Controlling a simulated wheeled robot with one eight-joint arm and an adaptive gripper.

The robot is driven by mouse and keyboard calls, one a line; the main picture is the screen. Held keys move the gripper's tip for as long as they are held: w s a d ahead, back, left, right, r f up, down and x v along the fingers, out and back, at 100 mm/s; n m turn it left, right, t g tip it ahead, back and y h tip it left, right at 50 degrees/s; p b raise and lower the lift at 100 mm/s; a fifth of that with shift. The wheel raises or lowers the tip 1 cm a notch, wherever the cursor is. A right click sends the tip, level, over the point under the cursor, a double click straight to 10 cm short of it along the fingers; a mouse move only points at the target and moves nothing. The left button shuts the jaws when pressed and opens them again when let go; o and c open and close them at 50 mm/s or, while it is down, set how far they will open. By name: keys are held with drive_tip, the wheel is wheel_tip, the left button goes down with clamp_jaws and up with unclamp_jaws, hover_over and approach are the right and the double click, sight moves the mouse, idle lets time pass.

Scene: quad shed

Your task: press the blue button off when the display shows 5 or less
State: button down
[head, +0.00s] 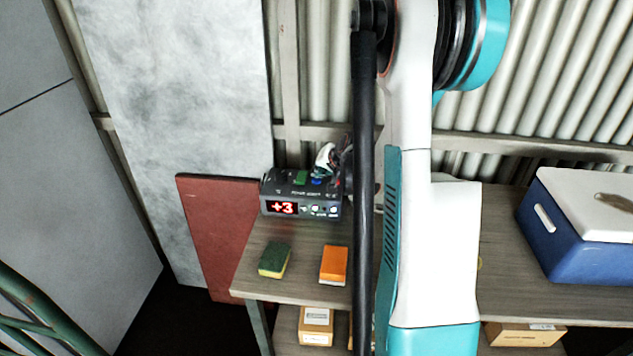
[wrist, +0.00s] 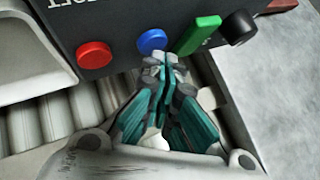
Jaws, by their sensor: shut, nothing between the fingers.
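A dark box with a display (head: 282,208) stands at the back left of the shelf in the head view. The red digits read +3. The blue button (wrist: 152,40) is on the box's top, between a red button (wrist: 94,54) and a green lever (wrist: 198,35) in the wrist view. It also shows small in the head view (head: 317,181). My gripper (wrist: 160,60) is shut and empty, its fingertips right at the near edge of the blue button. Whether they touch it I cannot tell. In the head view the gripper is partly hidden behind my arm.
A black knob (wrist: 238,28) sits beyond the green lever. A blue cooler (head: 585,250) stands at right. Corrugated wall is close behind.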

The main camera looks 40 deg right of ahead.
sight(319, 179)
drive_tip(key=shift+f+b, duration=0.4)
drive_tip(key=shift+f, duration=0.05)
idle(0.8)
drive_tip(key=shift+r, duration=0.1)
drive_tip(key=shift+r+p, duration=0.6)
drive_tip(key=shift+r, duration=0.2)
drive_tip(key=shift+r, duration=0.1)
drive_tip(key=shift+r+p, duration=1.7)
drive_tip(key=shift+r, duration=0.75)
